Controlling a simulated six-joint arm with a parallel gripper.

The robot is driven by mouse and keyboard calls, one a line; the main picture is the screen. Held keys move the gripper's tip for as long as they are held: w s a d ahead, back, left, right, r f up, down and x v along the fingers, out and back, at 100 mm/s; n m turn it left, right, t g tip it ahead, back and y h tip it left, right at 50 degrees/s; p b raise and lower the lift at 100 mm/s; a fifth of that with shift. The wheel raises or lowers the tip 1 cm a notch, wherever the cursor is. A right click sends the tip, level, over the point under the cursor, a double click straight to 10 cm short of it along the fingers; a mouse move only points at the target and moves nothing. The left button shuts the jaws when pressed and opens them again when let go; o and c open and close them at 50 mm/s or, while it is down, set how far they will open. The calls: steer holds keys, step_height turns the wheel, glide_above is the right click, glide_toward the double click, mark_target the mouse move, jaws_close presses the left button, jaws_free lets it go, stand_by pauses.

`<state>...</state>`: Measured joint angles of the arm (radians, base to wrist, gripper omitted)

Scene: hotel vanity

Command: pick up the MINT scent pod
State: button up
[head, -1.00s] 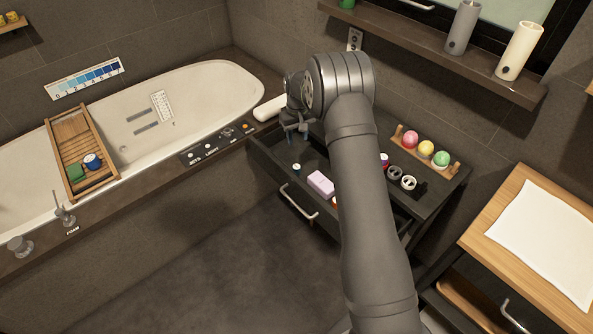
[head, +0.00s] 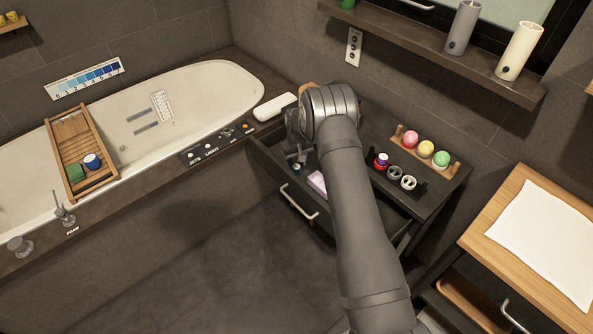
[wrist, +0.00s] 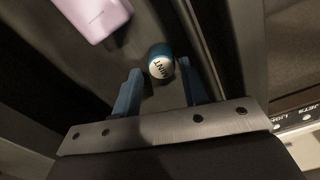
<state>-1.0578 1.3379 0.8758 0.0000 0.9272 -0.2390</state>
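The MINT scent pod (wrist: 160,62) is a small round pod with a teal body and a white top lettered MINT. It stands in the open dark drawer (head: 270,160), and a bit of it shows below my gripper in the head view (head: 296,167). My gripper (wrist: 158,70) is open, with its two blue fingers on either side of the pod near the fingertips. A gap shows beside the pod, so it does not look clasped. The pod's lower part is hidden in the wrist view.
A pink-lilac soap-like block (head: 317,183) lies beside the pod in the drawer, also in the wrist view (wrist: 95,15). The drawer walls are close.

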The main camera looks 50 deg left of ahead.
mark_target(296, 166)
step_height(296, 166, down, 4)
steer(key=shift+s+r, duration=0.1)
steer(key=shift+a, duration=0.1)
steer(key=shift+c, duration=0.4)
steer(key=c, duration=0.6)
steer(key=shift+c, duration=0.2)
steer(key=shift+r, duration=0.15)
